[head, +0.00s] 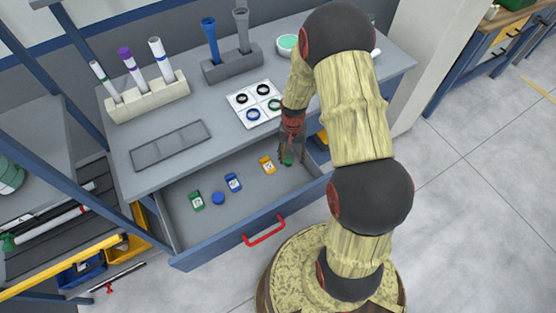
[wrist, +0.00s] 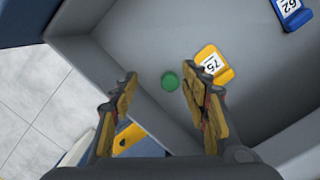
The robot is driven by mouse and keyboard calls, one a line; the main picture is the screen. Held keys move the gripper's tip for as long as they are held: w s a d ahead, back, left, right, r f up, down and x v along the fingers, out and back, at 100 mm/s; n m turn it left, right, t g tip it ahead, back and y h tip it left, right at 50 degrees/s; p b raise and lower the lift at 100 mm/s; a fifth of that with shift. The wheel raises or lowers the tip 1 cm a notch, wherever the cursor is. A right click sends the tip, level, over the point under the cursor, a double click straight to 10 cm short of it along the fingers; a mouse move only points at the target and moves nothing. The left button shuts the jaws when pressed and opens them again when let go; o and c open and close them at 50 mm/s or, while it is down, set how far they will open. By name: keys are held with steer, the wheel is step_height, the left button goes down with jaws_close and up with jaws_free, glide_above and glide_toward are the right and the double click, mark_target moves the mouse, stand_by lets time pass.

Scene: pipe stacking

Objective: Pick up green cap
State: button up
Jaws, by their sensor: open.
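The green cap (wrist: 169,81) is a small round piece lying on the floor of the open drawer (head: 178,228), close to a drawer wall. In the head view the green cap (head: 288,161) shows at the fingertips, partly covered by them. My gripper (wrist: 158,82) is open and empty, reaching down into the drawer. In the wrist view the cap lies between the two fingers, nearer the right one. In the head view my gripper (head: 291,153) is over the drawer's right part. I cannot tell whether a finger touches the cap.
A yellow tag (wrist: 212,65) marked 75 lies right beside the right finger. A blue tag (head: 233,182), a blue cap (head: 218,198) and a green tag (head: 196,200) lie further left in the drawer. The drawer walls stand close around my gripper.

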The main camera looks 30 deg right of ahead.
mark_target(288, 160)
steer(key=w, duration=0.2)
steer(key=w+t, duration=0.1)
steer(key=shift+w+d+r+m, duration=0.1)
steer(key=shift+d+r+m, duration=0.2)
steer(key=shift+r, duration=0.1)
steer(key=shift+m, duration=0.3)
steer(key=shift+f+b, duration=1.7)
steer(key=shift+f, duration=2.2)
steer(key=shift+r, duration=0.1)
steer(key=c, duration=0.8)
steer(key=shift+c, duration=0.4)
